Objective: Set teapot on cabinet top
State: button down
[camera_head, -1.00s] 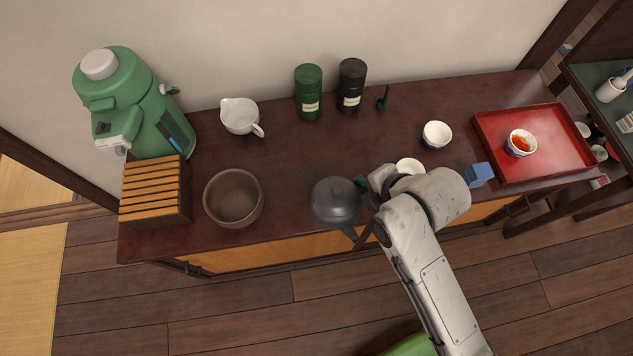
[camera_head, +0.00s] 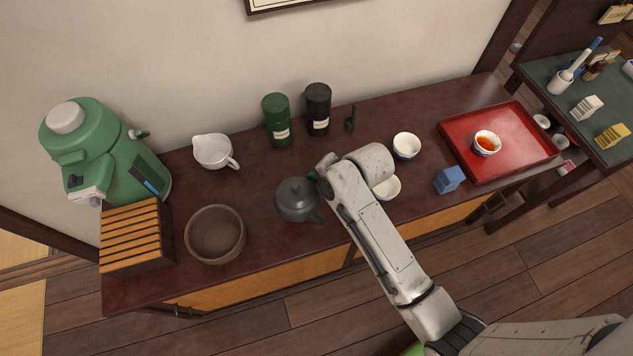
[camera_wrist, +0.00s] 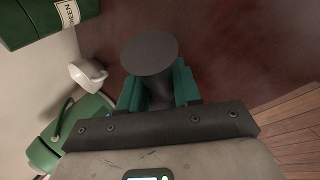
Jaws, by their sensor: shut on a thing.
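The dark grey teapot (camera_head: 296,201) with a knobbed lid is upright over the middle of the dark red-brown cabinet top (camera_head: 268,246). It is on the surface or just above it; I cannot tell which. My gripper (camera_head: 314,177) is at its right side, partly hidden by my wrist. In the wrist view, the teal fingers of my gripper (camera_wrist: 158,92) are shut on a dark grey part with a round flared end (camera_wrist: 149,54), which looks like the teapot's handle. The teapot's body does not show clearly there.
A brown bowl (camera_head: 215,236) stands left of the teapot, a white pitcher (camera_head: 211,151) behind left, green (camera_head: 277,121) and black (camera_head: 318,109) tins behind. White cups (camera_head: 387,187), a blue block (camera_head: 449,180) and a red tray (camera_head: 515,163) are to the right.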

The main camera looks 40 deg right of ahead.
jog(key=shift+w+d+f, duration=0.1)
jog(key=shift+w+f, duration=0.6)
jog(key=shift+f, duration=0.05)
jog(key=shift+w+f, duration=0.15)
jog(key=shift+f, duration=1.5)
jog(key=c, duration=0.8)
grip_release()
jog(key=shift+f, duration=0.1)
jog(key=v, duration=1.2)
jog(key=s+m+g, duration=0.1)
jog(key=s+m, duration=0.5)
jog(key=m, duration=0.1)
jog(key=s+m+g+h, duration=0.1)
jog(key=s+m+g, duration=0.1)
jog(key=s+m, duration=0.4)
jog(key=s+m+g+h, duration=0.1)
jog(key=s+m+g, duration=0.1)
jog(key=s+m, duration=0.4)
jog(key=shift+s+d+f+m, duration=0.15)
jog(key=shift+d+f+m, duration=0.05)
jog(key=shift+m, duration=0.55)
jog(key=shift+s+d+f+m, duration=0.15)
jog(key=shift+d+f+m, duration=0.05)
jog(key=shift+m, duration=0.55)
